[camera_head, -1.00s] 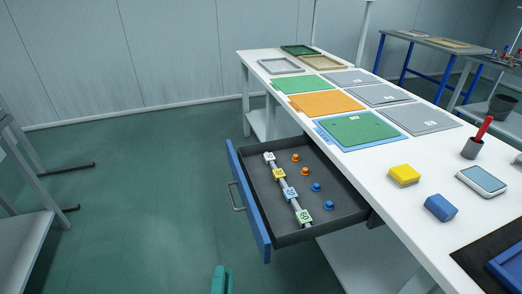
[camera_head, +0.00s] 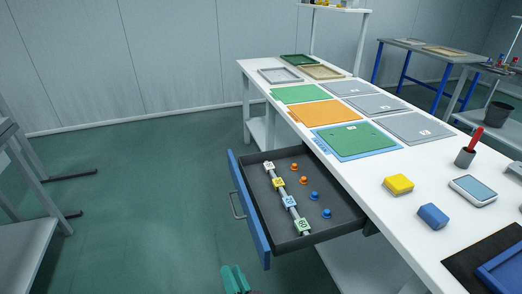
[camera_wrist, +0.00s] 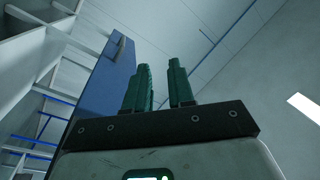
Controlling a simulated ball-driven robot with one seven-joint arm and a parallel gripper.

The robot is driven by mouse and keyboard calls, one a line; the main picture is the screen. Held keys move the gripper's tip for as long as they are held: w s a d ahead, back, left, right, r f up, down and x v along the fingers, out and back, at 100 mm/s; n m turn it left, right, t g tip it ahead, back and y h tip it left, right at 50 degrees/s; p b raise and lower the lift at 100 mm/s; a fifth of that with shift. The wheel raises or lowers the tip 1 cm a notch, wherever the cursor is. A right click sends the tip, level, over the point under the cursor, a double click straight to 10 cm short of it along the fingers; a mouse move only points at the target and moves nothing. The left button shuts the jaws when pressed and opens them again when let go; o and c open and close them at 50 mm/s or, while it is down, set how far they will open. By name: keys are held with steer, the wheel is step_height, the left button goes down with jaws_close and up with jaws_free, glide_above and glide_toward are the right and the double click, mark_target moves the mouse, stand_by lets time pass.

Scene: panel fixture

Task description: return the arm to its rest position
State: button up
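My gripper (camera_head: 234,279) shows at the bottom edge of the head view as teal fingers, only partly in frame. In the wrist view its two green fingers (camera_wrist: 159,68) stand apart with nothing between them, so it is open and empty. It is in front of the open drawer (camera_head: 335,225), below it in the head view and apart from its blue front. The rest of my arm is hidden in the head view.
The drawer's blue front (camera_head: 248,212) juts from the white table (camera_head: 375,180); it also shows in the wrist view (camera_wrist: 109,75). The drawer holds a tagged bar (camera_head: 286,196) and several knobs. The green floor (camera_head: 150,230) left of it is clear. A grey bench (camera_head: 35,240) stands at far left.

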steer(key=s+d+f+n+g+h+p, duration=0.1)
steer(key=s+d+n+g+h+p, duration=0.15)
steer(key=s+d+g, duration=0.55)
steer(key=s+d+n+g+h+p, duration=0.1)
steer(key=s+d+n+g+p, duration=0.15)
steer(key=d, duration=0.85)
steer(key=s+d+r+m+g+h+p, duration=0.1)
steer(key=s+d+r+g+h, duration=0.1)
steer(key=s+d, duration=0.5)
steer(key=s+d+r+m+g+h+p, duration=0.1)
steer(key=s+d+r+g+h, duration=0.1)
steer(key=s+d, duration=0.6)
steer(key=s+g+h, duration=0.1)
steer(key=s, duration=0.2)
steer(key=shift+s+m+g, duration=0.2)
steer(key=shift+m+g, duration=0.1)
steer(key=shift+g, duration=0.05)
steer(key=shift+r+h, duration=0.1)
steer(key=shift+h, duration=0.15)
